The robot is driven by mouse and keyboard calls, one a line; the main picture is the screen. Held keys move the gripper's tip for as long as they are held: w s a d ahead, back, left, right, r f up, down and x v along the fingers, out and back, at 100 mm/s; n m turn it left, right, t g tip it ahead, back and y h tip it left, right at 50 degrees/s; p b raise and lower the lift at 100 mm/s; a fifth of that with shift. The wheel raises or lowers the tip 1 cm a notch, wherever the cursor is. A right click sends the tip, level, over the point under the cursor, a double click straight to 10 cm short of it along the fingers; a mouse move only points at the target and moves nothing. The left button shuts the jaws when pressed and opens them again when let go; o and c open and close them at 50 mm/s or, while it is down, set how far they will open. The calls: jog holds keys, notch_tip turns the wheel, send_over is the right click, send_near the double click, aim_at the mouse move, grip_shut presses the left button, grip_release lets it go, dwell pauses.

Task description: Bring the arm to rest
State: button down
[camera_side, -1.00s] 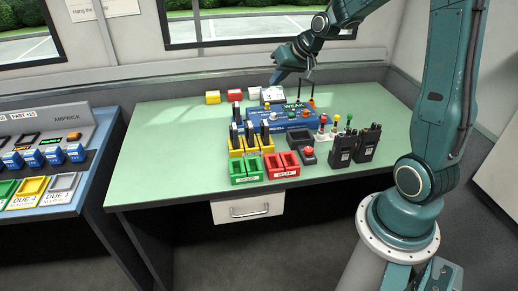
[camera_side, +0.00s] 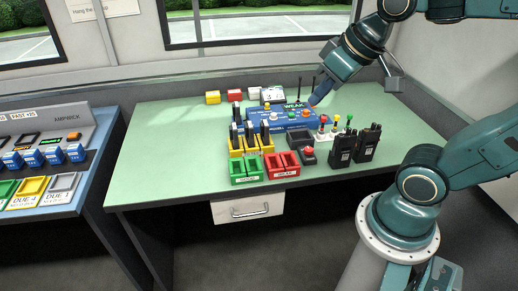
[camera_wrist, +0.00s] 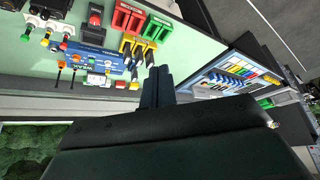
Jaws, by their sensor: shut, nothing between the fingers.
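My gripper (camera_side: 315,102) is at the right end of the blue panel (camera_side: 284,118), in front of the window wall. Its fingers are shut with nothing between them. From the side view I cannot tell whether the fingertips touch the panel or stand above it. In the wrist view the shut fingers (camera_wrist: 158,88) point toward the table, with the blue panel (camera_wrist: 90,62) to their left.
Two black radios (camera_side: 355,145) stand at the table's right. A charging bench (camera_side: 45,160) is at the left. The table's left side is clear.

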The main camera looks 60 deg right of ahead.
jog(key=shift+n, duration=0.4)
jog(key=shift+s+a+f, duration=0.1)
jog(key=shift+s+a, duration=0.05)
jog(key=shift+s, duration=0.6)
jog(key=shift+s+a+f, duration=0.1)
jog(key=shift+s+a, duration=0.1)
jog(key=shift+s, duration=0.5)
jog(key=shift+s+a, duration=0.15)
jog(key=shift+s, duration=0.6)
